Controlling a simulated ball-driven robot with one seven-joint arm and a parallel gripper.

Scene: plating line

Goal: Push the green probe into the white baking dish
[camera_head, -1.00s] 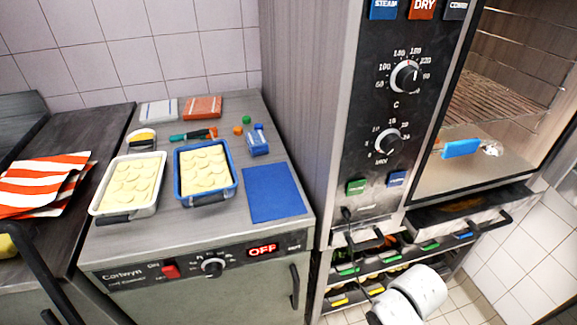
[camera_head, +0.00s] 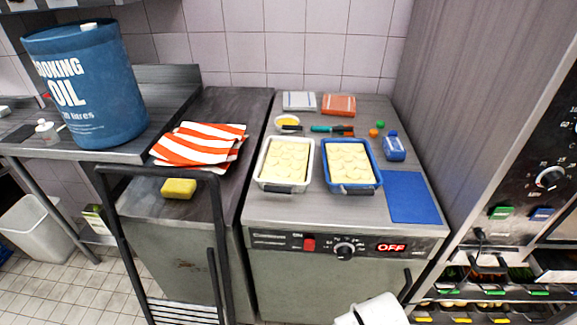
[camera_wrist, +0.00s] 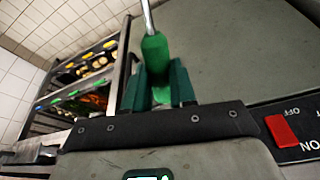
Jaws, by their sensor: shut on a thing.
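In the wrist view my gripper (camera_wrist: 160,80) is shut on the green probe (camera_wrist: 155,48). The probe's thick green handle sits between the two dark green fingers, and its thin metal shaft runs up out of the top of the picture. The white baking dish (camera_head: 258,172), filled with pale sliced topping, stands on the steel counter in the head view, left of the blue baking dish (camera_head: 379,181). My gripper and the probe do not show in the head view; only a white part of my arm is at its bottom edge.
A blue mat (camera_head: 410,200) lies right of the dishes. A striped cloth (camera_head: 200,145), yellow sponge (camera_head: 179,188) and oil drum (camera_head: 85,85) are left. A tall oven stands right.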

